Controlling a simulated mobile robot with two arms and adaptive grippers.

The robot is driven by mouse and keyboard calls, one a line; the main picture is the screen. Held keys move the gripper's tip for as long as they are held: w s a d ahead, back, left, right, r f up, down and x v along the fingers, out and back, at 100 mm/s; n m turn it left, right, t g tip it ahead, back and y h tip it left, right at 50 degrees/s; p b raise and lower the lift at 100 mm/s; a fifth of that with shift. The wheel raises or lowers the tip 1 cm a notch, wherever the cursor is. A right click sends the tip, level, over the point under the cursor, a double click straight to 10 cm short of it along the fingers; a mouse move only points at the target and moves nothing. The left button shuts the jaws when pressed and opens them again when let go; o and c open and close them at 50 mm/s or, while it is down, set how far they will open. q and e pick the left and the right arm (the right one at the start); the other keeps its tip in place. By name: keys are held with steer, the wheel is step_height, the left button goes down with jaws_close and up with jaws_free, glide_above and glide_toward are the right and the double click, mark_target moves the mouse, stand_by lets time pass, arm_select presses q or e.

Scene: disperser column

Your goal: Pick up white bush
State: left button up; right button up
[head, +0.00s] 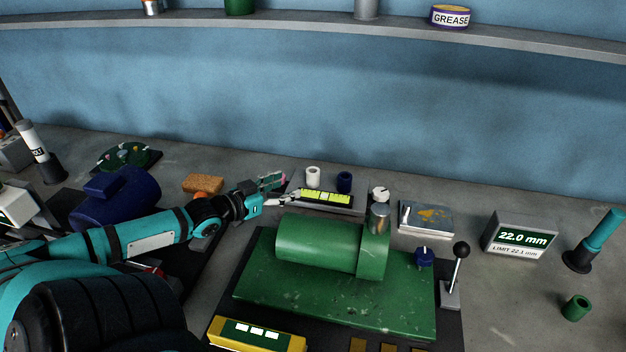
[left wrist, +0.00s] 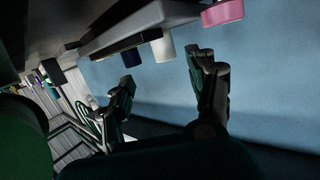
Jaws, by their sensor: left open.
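The white bush (head: 313,177) is a small white hollow cylinder standing upright at the back of the bench, left of a dark blue bush (head: 344,182). My left gripper (head: 279,190) is open, a little to the left of the white bush and apart from it. In the left wrist view the white bush (left wrist: 163,49) shows beyond the gap between the open fingers (left wrist: 162,74), with the dark blue bush (left wrist: 131,57) beside it. Nothing is between the fingers. My right gripper is not in view.
A yellow-green level strip (head: 325,196) lies in front of the bushes. A green machine (head: 320,243) on its base stands nearer. An orange sponge (head: 203,184) lies behind my left arm.

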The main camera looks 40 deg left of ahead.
mark_target(308, 178)
arm_select(q)
steer(key=b+x, duration=0.1)
steer(key=x, duration=0.5)
steer(key=shift+f, duration=0.1)
steer(key=shift+a+x, duration=0.2)
steer(key=shift+x, duration=1.1)
steer(key=shift+a+x, duration=0.2)
steer(key=shift+x, duration=1.05)
steer(key=shift+f, duration=0.1)
jaws_close()
